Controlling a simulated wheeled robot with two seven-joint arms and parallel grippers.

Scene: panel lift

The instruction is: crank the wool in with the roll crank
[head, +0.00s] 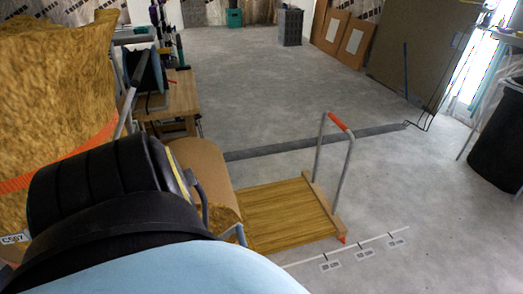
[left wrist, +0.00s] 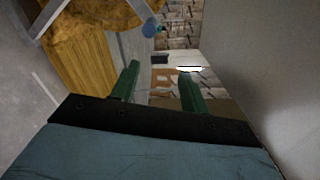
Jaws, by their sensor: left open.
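The wool (head: 50,80) is a large yellow-brown fibrous mass at the left of the head view, with an orange strap (head: 60,158) across it. Yellow-brown wool (left wrist: 90,22) also shows at the top of the left wrist view. I cannot clearly make out the roll crank; a grey rod with a dark grip (head: 136,70) stands beside the wool, but I cannot tell whether it is the crank. My left gripper (left wrist: 158,90) has its green fingers apart, with nothing between them. In the head view my own arm hides much of the lower left. My right gripper is not in view.
A slatted wooden platform (head: 285,215) with a hooped, orange-topped handle (head: 338,122) stands right of the wool. A wooden bench (head: 183,95) is behind. A black bin (head: 498,140) stands at far right. The grey floor in the middle is largely clear.

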